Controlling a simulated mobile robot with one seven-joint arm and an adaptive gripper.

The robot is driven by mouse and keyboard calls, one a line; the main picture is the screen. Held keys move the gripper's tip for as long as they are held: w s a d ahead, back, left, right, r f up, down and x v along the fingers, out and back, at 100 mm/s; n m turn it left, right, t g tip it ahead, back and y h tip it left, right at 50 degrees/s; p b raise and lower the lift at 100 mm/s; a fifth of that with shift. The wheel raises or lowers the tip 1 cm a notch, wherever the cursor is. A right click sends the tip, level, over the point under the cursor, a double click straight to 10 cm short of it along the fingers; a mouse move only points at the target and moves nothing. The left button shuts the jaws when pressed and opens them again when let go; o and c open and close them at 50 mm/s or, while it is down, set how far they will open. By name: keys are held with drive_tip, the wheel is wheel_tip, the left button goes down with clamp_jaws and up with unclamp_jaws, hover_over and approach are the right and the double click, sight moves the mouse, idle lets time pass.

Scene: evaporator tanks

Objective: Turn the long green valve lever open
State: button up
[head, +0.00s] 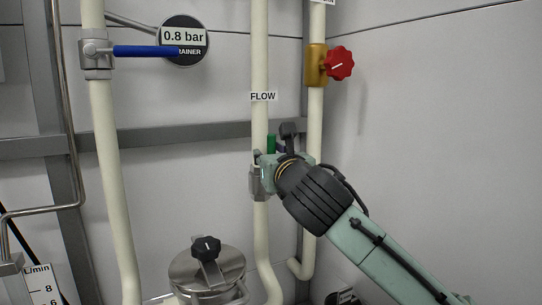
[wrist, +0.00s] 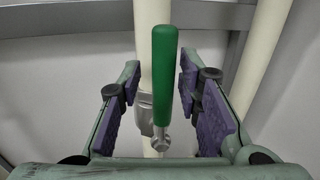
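The long green valve lever (wrist: 164,75) stands upright in front of a cream pipe in the wrist view, on a metal valve body (wrist: 145,108). My gripper (wrist: 157,85) is open, with its purple-padded fingers on both sides of the lever. The lever is nearer the right finger, and a gap shows on each side. In the head view only the top of the green lever (head: 271,144) shows beside the pipe marked FLOW. My gripper (head: 264,172) hides most of it there, and the metal valve body (head: 257,181) is partly visible.
A blue lever (head: 146,51) and a 0.8 bar gauge (head: 183,40) are at upper left. A red knob (head: 338,63) sits on the right pipe. A lidded tank (head: 207,272) stands below. A grey horizontal rail (head: 180,135) runs behind the pipes.

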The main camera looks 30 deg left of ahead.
drive_tip(key=shift+d, duration=0.1)
drive_tip(key=v, duration=1.1)
drive_tip(key=shift+s+d, duration=0.25)
drive_tip(key=shift+s, duration=0.1)
